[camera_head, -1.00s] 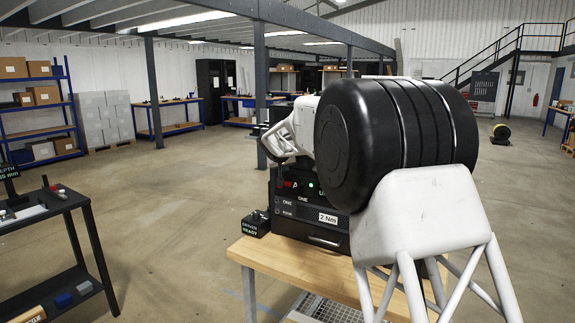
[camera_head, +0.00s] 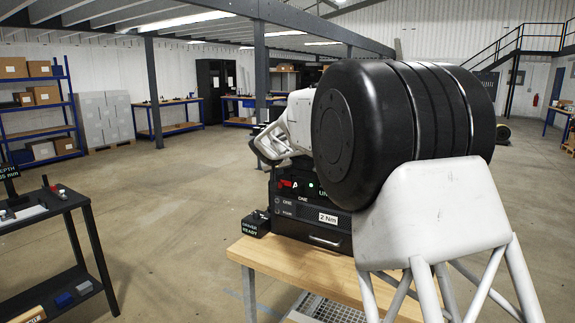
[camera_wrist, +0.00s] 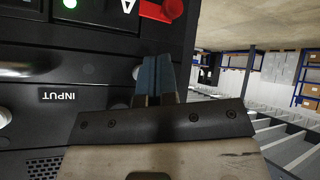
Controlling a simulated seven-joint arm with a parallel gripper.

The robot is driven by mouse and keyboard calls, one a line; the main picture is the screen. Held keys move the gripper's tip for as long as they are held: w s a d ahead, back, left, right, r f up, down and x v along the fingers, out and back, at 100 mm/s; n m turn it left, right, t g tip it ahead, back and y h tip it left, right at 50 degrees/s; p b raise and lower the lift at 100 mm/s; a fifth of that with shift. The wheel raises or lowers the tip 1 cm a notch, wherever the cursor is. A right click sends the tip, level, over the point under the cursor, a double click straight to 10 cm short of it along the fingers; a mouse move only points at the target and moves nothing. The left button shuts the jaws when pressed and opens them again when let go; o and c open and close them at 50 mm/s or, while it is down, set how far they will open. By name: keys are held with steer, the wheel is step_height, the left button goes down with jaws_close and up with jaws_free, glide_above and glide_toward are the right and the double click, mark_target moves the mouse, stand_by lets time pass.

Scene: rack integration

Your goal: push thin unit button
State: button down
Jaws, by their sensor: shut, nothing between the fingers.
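A black rack (camera_head: 300,236) of stacked units stands on a wooden bench, partly hidden behind my arm. Its front has a red piece, a white "A", a green light (camera_head: 309,184), "ONE" lettering and a "2 Nm" tag. In the wrist view the rack front (camera_wrist: 50,125) fills the left, with an upside-down "INPUT" label, a green light and a red part (camera_wrist: 162,9) at the top. My gripper (camera_wrist: 155,62) is shut and empty, with its blue-grey fingertips close to the rack's front edge. I cannot tell contact. The thin unit's button cannot be made out for certain.
The wooden bench (camera_head: 290,262) carries a small "DRIVER READY" box (camera_head: 256,223) left of the rack. A black cart (camera_head: 62,207) stands at the far left. Open floor lies between them.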

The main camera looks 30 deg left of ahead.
steer(key=shift+s, duration=1.05)
steer(key=s+d+r+m+g+h, duration=0.1)
steer(key=d+r, duration=0.2)
steer(key=d, duration=1)
steer(key=s+d+r+m+h, duration=0.1)
steer(key=d+r, duration=0.1)
steer(key=d, duration=1.1)
steer(key=s+d+r+m+g+h, duration=0.1)
steer(key=s+d, duration=0.4)
steer(key=d, duration=0.6)
steer(key=s+d+r+m+g, duration=0.1)
steer(key=s+d, duration=0.4)
steer(key=d, duration=0.7)
steer(key=s+d+f+m+g, duration=0.1)
steer(key=s+d+f, duration=0.1)
steer(key=s+d, duration=0.7)
steer(key=s+d+f+m+g, duration=0.1)
steer(key=s+d+f, duration=0.2)
steer(key=s+d, duration=0.6)
steer(key=s+d+f, duration=0.2)
steer(key=s+f, duration=0.1)
steer(key=s, duration=0.3)
steer(key=s+d+f+m+g, duration=0.1)
steer(key=s+d+f, duration=0.1)
steer(key=s, duration=0.5)
steer(key=s+d+f, duration=0.3)
steer(key=s, duration=0.4)
steer(key=shift+s+d+f+m, duration=0.2)
steer(key=shift+d+f+m, duration=0.1)
steer(key=shift+d+f, duration=0.1)
